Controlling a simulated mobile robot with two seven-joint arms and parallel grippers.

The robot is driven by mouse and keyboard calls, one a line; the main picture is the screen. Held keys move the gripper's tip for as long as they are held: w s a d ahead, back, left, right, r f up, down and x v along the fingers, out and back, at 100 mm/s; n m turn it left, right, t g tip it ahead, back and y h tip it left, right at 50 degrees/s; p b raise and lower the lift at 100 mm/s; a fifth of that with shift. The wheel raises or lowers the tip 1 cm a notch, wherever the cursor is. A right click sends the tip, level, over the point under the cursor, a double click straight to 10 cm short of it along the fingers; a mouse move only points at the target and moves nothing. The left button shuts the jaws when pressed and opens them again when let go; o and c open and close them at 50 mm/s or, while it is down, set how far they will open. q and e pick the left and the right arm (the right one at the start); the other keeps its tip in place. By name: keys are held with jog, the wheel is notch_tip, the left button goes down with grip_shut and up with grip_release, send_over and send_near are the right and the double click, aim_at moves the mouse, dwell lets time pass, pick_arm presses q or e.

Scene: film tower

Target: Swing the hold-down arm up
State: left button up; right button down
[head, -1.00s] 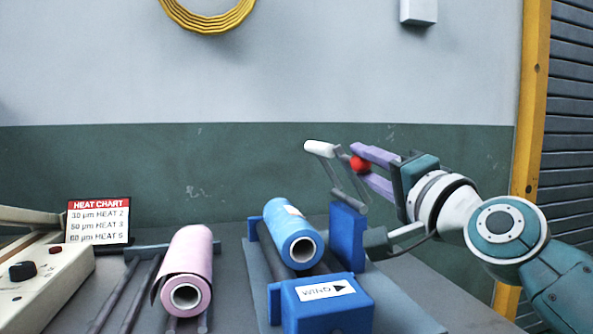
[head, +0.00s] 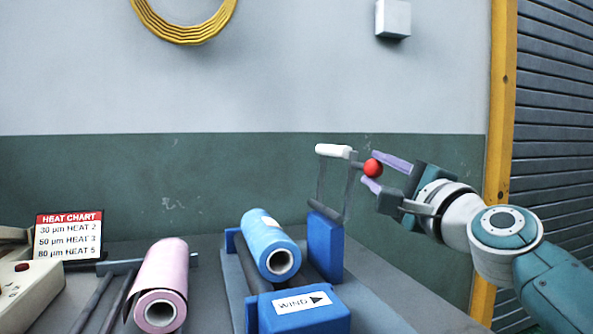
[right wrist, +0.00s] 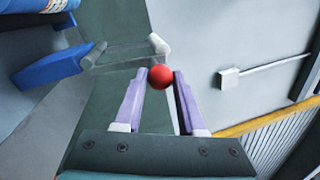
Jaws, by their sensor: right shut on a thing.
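The hold-down arm (head: 346,197) is a thin grey frame with a white roller (head: 333,151) across its top. It stands nearly upright above the blue bracket (head: 325,245) of the winder. A red ball knob (head: 373,168) sticks out at its upper right. My right gripper (head: 371,170) is shut on this knob, with its purple fingers on either side of it. The right wrist view shows the red knob (right wrist: 160,77) between the fingertips, with the roller (right wrist: 159,44) just beyond. A blue film roll (head: 268,240) lies on the winder, clear of the roller. My left gripper is not in view.
A pink roll (head: 163,275) lies on rails at the left. A heat chart (head: 68,236) stands behind a cream machine (head: 30,297) at the far left. The wall behind is flat, and the space above the bench is free.

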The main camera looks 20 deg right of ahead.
jog(key=shift+d, duration=0.1)
dwell(0.3)
jog(key=c, duration=0.5)
grip_release()
jog(key=shift+s+f, duration=0.1)
jog(key=shift+s, duration=0.45)
jog(key=shift+s+f+p, duration=0.1)
jog(key=shift+s+f, duration=0.2)
jog(key=shift+s, duration=1.15)
jog(key=shift+s+f+p, duration=0.15)
jog(key=shift+s+f, duration=0.1)
jog(key=shift+s, duration=1.15)
jog(key=shift+s+f+p, duration=0.1)
jog(key=shift+s+f, duration=0.2)
jog(key=shift+s, duration=1.15)
